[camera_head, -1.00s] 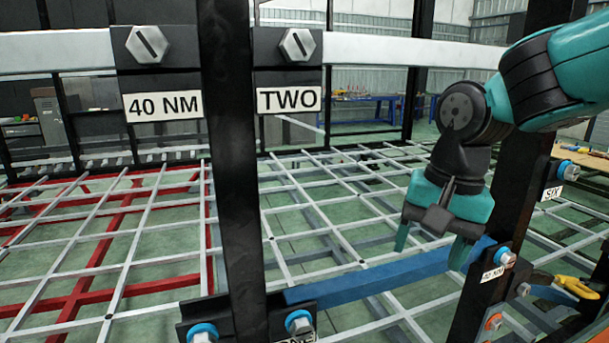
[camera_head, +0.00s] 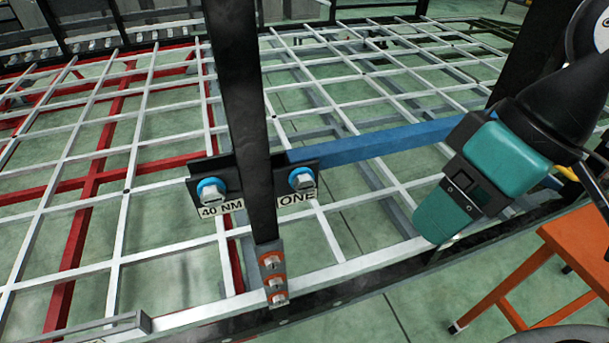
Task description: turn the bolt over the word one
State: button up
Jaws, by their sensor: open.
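The bolt (camera_head: 302,180) over the word ONE is a silver hex head with a blue ring around it. It sits on a black plate to the right of the dark upright post.
Another blue-ringed bolt (camera_head: 210,191) sits over the 40 NM label (camera_head: 218,210), left of the dark post (camera_head: 243,110). Several bolts with orange washers (camera_head: 272,262) are lower on the post. The blue bar (camera_head: 385,141) runs right from the plate. An orange stool (camera_head: 575,240) stands at the right.

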aim_at(302, 180)
jog(key=z, duration=0.9)
jog(key=k, duration=1.4)
jog(key=u, duration=0.9)
